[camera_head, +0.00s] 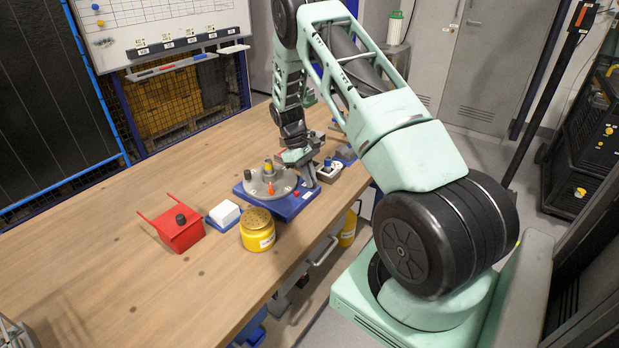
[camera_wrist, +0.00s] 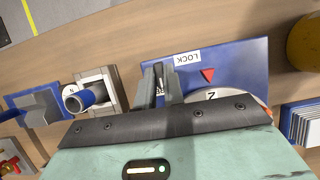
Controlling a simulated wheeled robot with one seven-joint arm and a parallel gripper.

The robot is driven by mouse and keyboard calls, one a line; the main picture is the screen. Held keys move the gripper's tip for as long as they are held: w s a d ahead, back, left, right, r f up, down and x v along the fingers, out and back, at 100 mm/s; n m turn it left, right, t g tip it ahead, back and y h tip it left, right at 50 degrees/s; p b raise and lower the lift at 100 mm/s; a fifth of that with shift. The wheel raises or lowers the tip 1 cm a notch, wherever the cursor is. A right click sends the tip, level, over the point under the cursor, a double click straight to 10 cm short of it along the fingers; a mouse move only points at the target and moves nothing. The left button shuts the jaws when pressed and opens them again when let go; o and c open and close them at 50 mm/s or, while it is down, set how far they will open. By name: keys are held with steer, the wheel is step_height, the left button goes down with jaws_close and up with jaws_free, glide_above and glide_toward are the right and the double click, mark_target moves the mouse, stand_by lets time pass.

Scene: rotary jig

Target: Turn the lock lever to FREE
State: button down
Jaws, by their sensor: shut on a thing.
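The rotary jig has a blue base (camera_head: 296,205) with a round grey plate (camera_head: 262,184) on it, near the table's right edge. In the wrist view the blue base (camera_wrist: 240,60) carries a white LOCK label (camera_wrist: 187,58) and a red triangle (camera_wrist: 208,76). My gripper (camera_wrist: 160,80) is shut on a small dark piece beside that label, which I take for the lock lever (camera_wrist: 159,74); the fingers hide most of it. In the head view my gripper (camera_head: 309,176) is at the jig's right side. No FREE label is readable.
The table's left part is mostly clear.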

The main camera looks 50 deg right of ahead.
steer(key=c, duration=1.5)
jaws_free()
steer(key=b+v, duration=0.3)
steer(key=v, duration=1.4)
steer(key=shift+r, duration=0.25)
